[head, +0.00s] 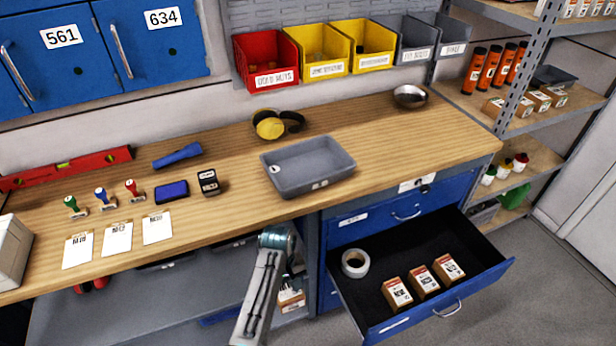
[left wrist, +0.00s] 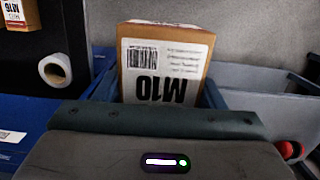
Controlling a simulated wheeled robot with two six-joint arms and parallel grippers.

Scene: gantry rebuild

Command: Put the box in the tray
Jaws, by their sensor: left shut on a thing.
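The grey tray (head: 308,168) sits on the workbench, near its front edge, and looks empty. A small cardboard box (head: 290,299) with a white label is held by my left gripper (head: 288,284), in front of the bench and left of the open drawer. In the left wrist view the box (left wrist: 165,68) stands between the fingers, its label reading M10 upside down. My left gripper is shut on it. My forearm partly hides the gripper and box in the head view. My right gripper is not in view.
The blue drawer (head: 480,284) is open, with three similar boxes (head: 424,281) and a tape roll (head: 355,263) inside. Yellow earmuffs (head: 270,125) lie behind the tray. Stamps, cards (head: 118,238) and an ink pad (head: 171,191) lie to its left. Bench space right of the tray is clear.

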